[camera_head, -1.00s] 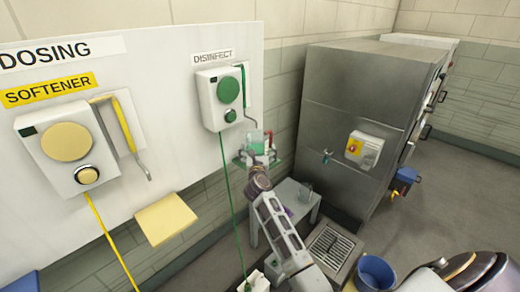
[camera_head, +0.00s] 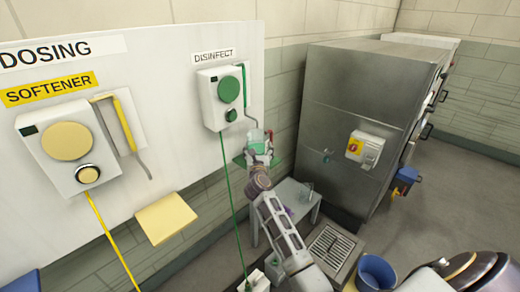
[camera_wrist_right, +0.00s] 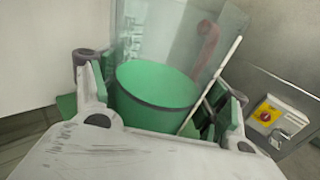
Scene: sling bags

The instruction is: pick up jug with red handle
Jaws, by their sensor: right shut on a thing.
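The jug with the red handle (camera_head: 257,136) is clear, with green liquid in its lower part. In the head view it is by the wall board, below the green disinfect dispenser. Its red handle (camera_wrist_right: 207,44) shows on the far side through the clear wall in the right wrist view. My right gripper (camera_head: 258,152) is shut on the jug, with its fingers on either side of the green part. A green shelf (camera_head: 239,160) is partly hidden behind the gripper; I cannot tell whether the jug clears it. My left gripper is not in view.
A metal spout (camera_head: 250,112) hangs close by the jug. A steel cabinet (camera_head: 355,120) stands to the right. Below, a small table (camera_head: 314,211) holds another clear jug (camera_head: 307,192). A yellow shelf (camera_head: 166,218) juts from the board at left. A blue bucket (camera_head: 376,271) is near the floor grate.

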